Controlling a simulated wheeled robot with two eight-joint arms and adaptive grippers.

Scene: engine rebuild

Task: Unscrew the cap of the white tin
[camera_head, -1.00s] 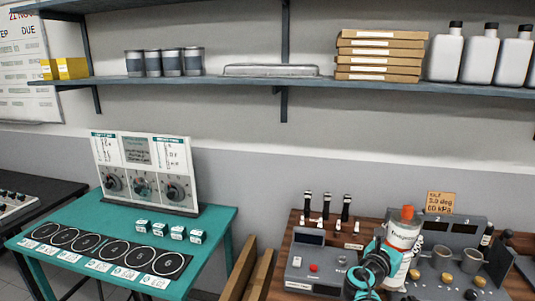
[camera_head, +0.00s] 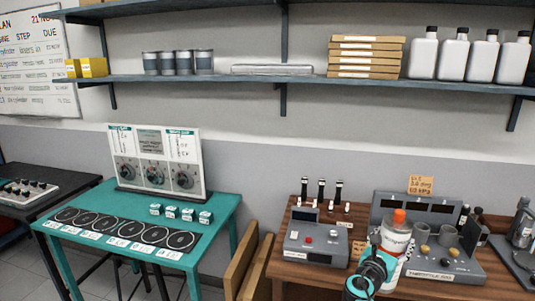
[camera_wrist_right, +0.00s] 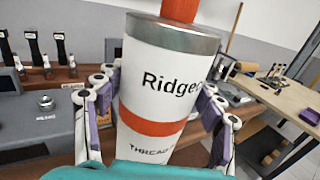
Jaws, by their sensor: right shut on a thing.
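The white tin (camera_head: 395,245) has a red band, a grey metal rim and an orange-red cap (camera_head: 399,216) on its top. It stands out in front of the bench at the lower right of the head view, tilted slightly. In the right wrist view the tin (camera_wrist_right: 155,75) fills the middle, with the cap (camera_wrist_right: 182,9) cut by the top edge. My right gripper (camera_wrist_right: 157,98) is shut on the tin's body, with fingers on both sides. The cap is clear of the fingers. My left gripper is not in view.
A wooden bench (camera_head: 283,270) carries a grey control box (camera_head: 318,246) and a console (camera_head: 440,262) with grey cups behind the tin. A green table (camera_head: 215,215) with a dial panel (camera_head: 155,165) stands left. A shelf (camera_head: 290,78) with white bottles (camera_head: 453,55) runs above.

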